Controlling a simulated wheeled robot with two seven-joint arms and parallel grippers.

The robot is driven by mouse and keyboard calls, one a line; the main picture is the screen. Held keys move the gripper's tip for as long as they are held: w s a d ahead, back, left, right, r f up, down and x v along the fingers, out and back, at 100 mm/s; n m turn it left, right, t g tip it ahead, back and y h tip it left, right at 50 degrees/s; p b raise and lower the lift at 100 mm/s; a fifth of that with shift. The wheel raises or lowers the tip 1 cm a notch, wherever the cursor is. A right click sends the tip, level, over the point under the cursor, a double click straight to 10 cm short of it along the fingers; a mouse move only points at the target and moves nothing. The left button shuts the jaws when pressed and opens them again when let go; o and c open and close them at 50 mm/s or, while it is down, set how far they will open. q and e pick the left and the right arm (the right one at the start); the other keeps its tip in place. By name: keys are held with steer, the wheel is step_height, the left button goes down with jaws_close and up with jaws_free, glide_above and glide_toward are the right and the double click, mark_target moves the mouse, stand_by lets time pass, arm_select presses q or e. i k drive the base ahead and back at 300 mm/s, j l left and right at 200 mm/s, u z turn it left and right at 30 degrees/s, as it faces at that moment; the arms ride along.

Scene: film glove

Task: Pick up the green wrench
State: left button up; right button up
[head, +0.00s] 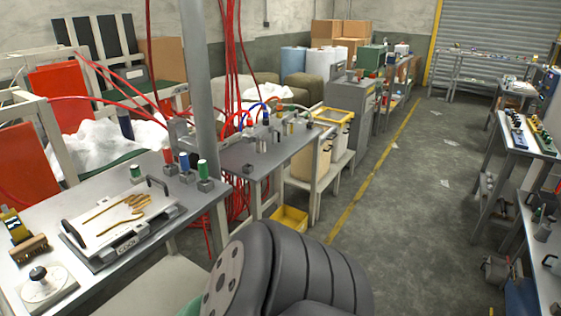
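I cannot make out a green wrench anywhere in the head view. Small green and yellow items (541,136) lie on the bench at the right, too small to identify. Neither gripper shows. A large dark grey ribbed part of my own body fills the bottom middle and hides the floor behind it.
A second bench (226,155) stands behind. A yellow bin (289,219) sits below. The concrete floor (425,215) right of center is mostly clear.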

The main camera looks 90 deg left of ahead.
mark_target(203, 172)
steer(key=k+l+u, duration=0.1)
steer(key=u, duration=3.15)
